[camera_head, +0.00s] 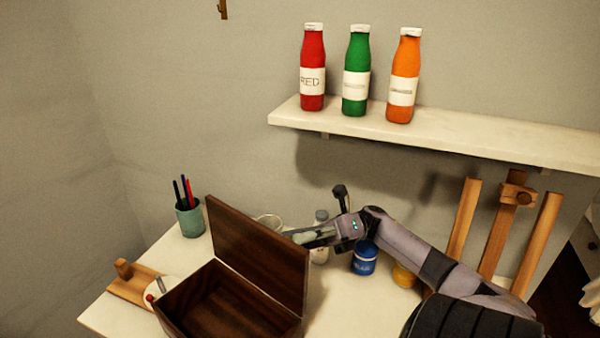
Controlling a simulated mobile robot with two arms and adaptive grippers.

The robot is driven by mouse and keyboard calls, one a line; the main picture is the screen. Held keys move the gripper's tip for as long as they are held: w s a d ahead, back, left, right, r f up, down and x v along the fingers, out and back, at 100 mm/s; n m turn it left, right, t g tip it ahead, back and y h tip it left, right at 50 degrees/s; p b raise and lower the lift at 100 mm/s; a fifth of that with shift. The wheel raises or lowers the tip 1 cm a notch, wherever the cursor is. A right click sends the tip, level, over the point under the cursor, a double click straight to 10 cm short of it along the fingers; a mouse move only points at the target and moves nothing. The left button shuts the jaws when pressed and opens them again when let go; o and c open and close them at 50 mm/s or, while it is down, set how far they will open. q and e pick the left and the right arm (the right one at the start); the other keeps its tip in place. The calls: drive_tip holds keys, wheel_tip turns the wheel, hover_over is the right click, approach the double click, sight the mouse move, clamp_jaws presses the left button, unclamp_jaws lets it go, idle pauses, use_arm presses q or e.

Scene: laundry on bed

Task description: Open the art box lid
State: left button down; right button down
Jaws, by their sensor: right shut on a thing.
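The dark wooden art box (181,309) stands on the white table, and its inside looks empty where I can see it. Its lid (255,252) stands up, close to upright, along the back right side of the box. My right gripper (300,237) is at the top right corner of the lid, coming from the right. It is shut on the lid's edge; the fingertips are partly hidden behind the lid. My left gripper is not in view.
A blue jar (364,259), a yellow jar (403,276) and a white bottle (320,250) stand near my right arm. A pen cup (190,220) is at the back left, a wooden item (133,285) at left. Above, a shelf (440,138) holds red, green and orange bottles. An easel (495,235) stands right.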

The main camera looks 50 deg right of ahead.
drive_tip(key=c, duration=1.5)
unclamp_jaws()
wheel_tip(320, 180, up, 10)
drive_tip(key=shift+f, duration=0.1)
